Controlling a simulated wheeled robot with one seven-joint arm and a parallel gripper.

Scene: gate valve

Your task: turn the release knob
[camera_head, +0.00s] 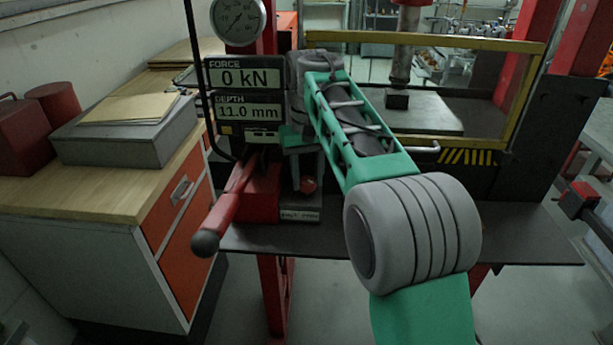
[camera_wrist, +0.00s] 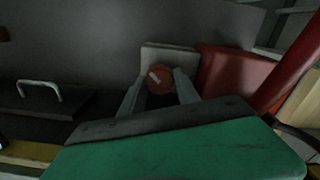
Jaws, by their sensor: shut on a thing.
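The release knob is a small round red knob with a pale bar mark across its face. It shows in the head view (camera_head: 308,185) on the pump block below the display panel, and in the wrist view (camera_wrist: 160,77) between my fingers. My gripper (camera_wrist: 159,88) is shut on the knob, with one grey finger on each side of it. In the head view my green and grey arm reaches in from the lower right and hides part of the pump block. The knob's stem is hidden.
A red pump lever with a black grip (camera_head: 221,211) sticks out left of the knob. The display (camera_head: 245,95) reads 0 kN and 11.0 mm, below a round gauge (camera_head: 238,18). A yellow-framed guard (camera_head: 515,95) stands right. A wooden-topped cabinet (camera_head: 95,205) stands left.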

